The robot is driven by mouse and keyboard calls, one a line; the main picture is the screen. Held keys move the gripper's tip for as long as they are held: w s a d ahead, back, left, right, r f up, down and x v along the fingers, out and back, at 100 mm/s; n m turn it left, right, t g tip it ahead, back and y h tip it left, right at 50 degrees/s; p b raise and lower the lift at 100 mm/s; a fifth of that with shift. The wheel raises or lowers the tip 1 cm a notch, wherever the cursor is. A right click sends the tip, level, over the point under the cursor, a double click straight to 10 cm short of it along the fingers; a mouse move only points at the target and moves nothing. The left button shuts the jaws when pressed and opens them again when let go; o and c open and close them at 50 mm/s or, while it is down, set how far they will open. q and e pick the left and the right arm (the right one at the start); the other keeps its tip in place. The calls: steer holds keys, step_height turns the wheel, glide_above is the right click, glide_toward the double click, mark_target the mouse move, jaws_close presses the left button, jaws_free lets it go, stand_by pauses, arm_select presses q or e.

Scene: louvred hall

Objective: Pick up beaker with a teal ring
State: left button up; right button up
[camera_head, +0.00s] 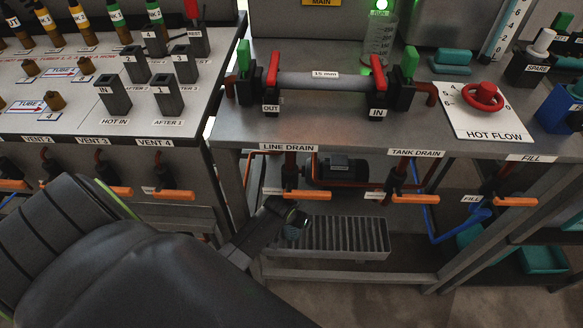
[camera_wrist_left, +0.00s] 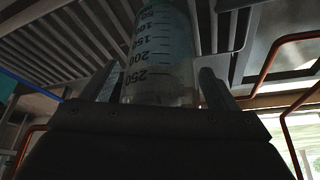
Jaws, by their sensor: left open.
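A clear beaker (camera_wrist_left: 158,58) with graduations up to 250 stands out between the fingers of my left gripper (camera_wrist_left: 156,84) in the left wrist view. The fingers are open, one on each side, and I cannot tell whether either touches it. Another graduated beaker (camera_head: 379,42) stands at the back of the bench. My right gripper is not in view.
The metal bench (camera_head: 330,128) overhangs the work area, with orange valve handles (camera_head: 415,198) under its front edge. A slatted drain tray (camera_head: 345,236) lies below, near my gripper. A motor (camera_head: 338,170) sits behind. A bench leg (camera_head: 232,190) stands left of the tray.

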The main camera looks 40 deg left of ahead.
arm_select(q)
steer(key=shift+c, duration=0.3)
steer(key=c, duration=1.1)
steer(key=shift+r, duration=0.15)
